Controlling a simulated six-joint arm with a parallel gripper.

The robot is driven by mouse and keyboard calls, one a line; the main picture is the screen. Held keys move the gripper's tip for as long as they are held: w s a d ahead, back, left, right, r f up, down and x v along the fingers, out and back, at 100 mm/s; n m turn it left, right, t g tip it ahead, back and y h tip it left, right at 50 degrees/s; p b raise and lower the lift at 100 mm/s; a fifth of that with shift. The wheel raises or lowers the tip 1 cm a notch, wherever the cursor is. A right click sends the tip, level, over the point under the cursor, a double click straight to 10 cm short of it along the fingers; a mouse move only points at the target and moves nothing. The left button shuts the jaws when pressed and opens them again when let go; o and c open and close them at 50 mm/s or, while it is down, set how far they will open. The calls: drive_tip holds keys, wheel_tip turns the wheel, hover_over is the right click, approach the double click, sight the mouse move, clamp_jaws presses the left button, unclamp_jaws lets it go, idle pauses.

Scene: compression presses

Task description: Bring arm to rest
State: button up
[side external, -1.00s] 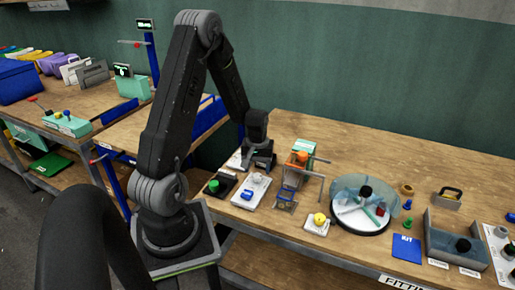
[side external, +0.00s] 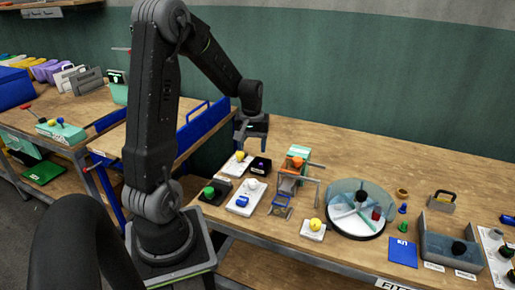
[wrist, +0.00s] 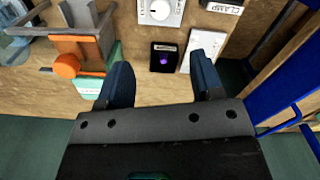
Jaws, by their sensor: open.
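My gripper (side external: 250,138) is open and empty, raised above the back left of the fitting bench (side external: 345,150). In the wrist view its two dark fingers (wrist: 163,72) stand well apart with nothing between them. A small black box with a purple button (wrist: 164,58) lies below, just beyond the fingertips; it also shows in the side view (side external: 260,166). The press with the orange knob (side external: 297,163) stands to the right of my gripper in the side view, clear of it.
A white panel with a yellow knob (side external: 238,163), a green-knobbed black box (side external: 213,193) and a round divided dish (side external: 357,222) sit on the bench. A grey bin (side external: 450,255) is at right. A blue-railed bench (side external: 205,128) stands left of my gripper.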

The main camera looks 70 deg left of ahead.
drive_tip(key=s+d+r+m+t+y, duration=0.15)
drive_tip(key=d+r+m, duration=0.35)
drive_tip(key=d, duration=0.5)
drive_tip(key=s+d+r+m+t+h, duration=0.1)
drive_tip(key=d+r+m+t, duration=0.15)
drive_tip(key=d+r, duration=0.65)
drive_tip(key=s+d+m+t, duration=0.1)
drive_tip(key=s+d+m, duration=0.3)
drive_tip(key=s+d, duration=0.2)
drive_tip(key=shift+d+r+m+t, duration=0.3)
drive_tip(key=shift+d+r+m, duration=0.05)
drive_tip(key=shift+d, duration=0.3)
